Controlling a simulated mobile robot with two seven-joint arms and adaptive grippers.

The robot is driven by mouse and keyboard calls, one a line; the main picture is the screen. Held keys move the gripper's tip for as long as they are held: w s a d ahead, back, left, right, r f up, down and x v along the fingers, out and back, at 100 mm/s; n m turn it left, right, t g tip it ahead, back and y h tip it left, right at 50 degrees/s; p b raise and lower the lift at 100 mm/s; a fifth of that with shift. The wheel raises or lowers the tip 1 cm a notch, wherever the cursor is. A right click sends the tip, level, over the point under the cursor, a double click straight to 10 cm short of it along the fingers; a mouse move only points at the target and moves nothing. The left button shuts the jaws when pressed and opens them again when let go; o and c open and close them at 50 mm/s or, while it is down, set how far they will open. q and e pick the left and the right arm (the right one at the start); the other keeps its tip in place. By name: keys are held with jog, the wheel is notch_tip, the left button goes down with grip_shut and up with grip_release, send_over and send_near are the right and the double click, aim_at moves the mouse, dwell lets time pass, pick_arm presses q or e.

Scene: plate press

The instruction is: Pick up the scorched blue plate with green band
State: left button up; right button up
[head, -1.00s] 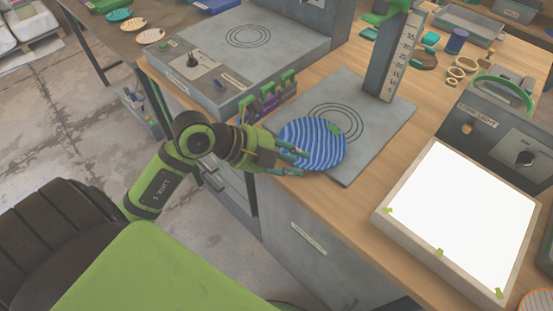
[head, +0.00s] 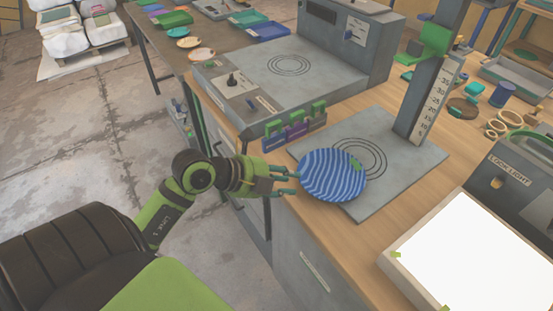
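A round blue plate with pale wavy stripes (head: 333,175) lies on the front left part of the grey gauge base plate (head: 398,178), partly over its printed rings and front edge. A small green patch shows near its right rim; I cannot make out a scorch mark or a full green band. My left gripper (head: 296,183) is at the plate's left rim. Its two teal fingers are spread apart, with their tips close to the rim; I cannot tell whether they touch it. Nothing shows held between them. My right gripper is out of view.
A grey press bed (head: 290,68) stands behind, with a green and purple rack (head: 295,131) at its front corner. An upright scale column (head: 430,90) rises behind the plate. A bright light panel (head: 475,260) is at right. Other plates (head: 201,54) lie on the far table.

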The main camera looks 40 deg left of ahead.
aim_at(302, 183)
pick_arm(q)
jog(key=shift+x, duration=2.2)
grip_shut()
